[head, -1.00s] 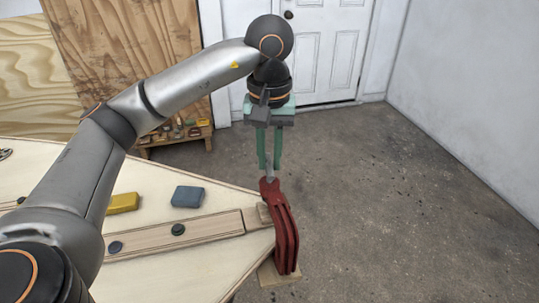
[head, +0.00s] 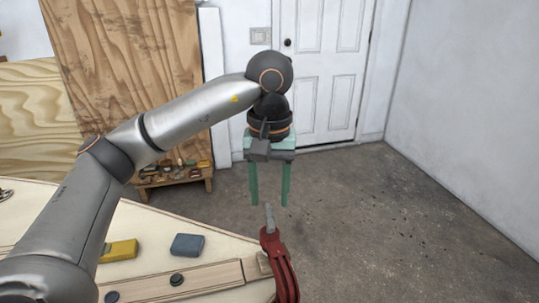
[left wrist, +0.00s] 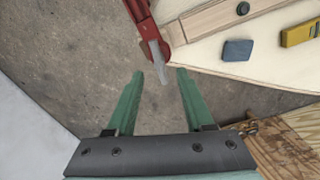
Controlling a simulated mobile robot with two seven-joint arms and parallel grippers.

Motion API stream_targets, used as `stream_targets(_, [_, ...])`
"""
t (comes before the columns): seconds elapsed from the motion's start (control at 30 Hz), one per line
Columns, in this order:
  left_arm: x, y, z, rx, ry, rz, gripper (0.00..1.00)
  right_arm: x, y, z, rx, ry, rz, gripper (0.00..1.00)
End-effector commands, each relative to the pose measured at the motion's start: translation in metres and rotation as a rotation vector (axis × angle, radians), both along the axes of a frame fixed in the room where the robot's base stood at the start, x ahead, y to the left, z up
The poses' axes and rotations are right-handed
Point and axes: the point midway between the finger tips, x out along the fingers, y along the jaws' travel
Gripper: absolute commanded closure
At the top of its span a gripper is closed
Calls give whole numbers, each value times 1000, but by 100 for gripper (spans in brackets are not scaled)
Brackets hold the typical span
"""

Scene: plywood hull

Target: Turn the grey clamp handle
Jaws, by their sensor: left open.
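A red clamp (head: 281,262) grips the corner of the plywood hull panel (head: 205,232). Its grey handle (head: 269,216) sticks up from the top of the clamp. My left gripper (head: 269,204) has green fingers, points down and is open and empty. In the head view its fingertips are just above the handle's upper end. In the left wrist view, the handle (left wrist: 157,62) and the red clamp (left wrist: 142,22) lie beyond the tips of my left gripper (left wrist: 161,74), and the handle's end lines up with the gap between them. My right gripper is not in view.
A blue block (head: 187,245) and a yellow block (head: 119,250) lie on the panel beside a wooden strip (head: 205,281) with dark round knobs. A low wooden bench (head: 178,178) with small items stands behind. The concrete floor at the right is clear.

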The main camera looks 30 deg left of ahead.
Motion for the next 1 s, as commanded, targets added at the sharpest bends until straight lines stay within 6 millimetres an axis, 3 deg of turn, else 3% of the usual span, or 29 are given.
stream_targets(0.03, [1,0,19,-1,-5,2,47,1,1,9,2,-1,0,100])
stream_targets(0.1, [0,0,34,0,-4,2,47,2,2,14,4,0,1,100])
stream_targets(0.4, [0,0,81,1,-1,2,47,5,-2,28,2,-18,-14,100])
stream_targets(0.67, [0,0,88,-1,1,0,47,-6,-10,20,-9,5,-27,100])
stream_targets(1.0, [0,0,88,-1,1,0,47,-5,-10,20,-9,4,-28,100])
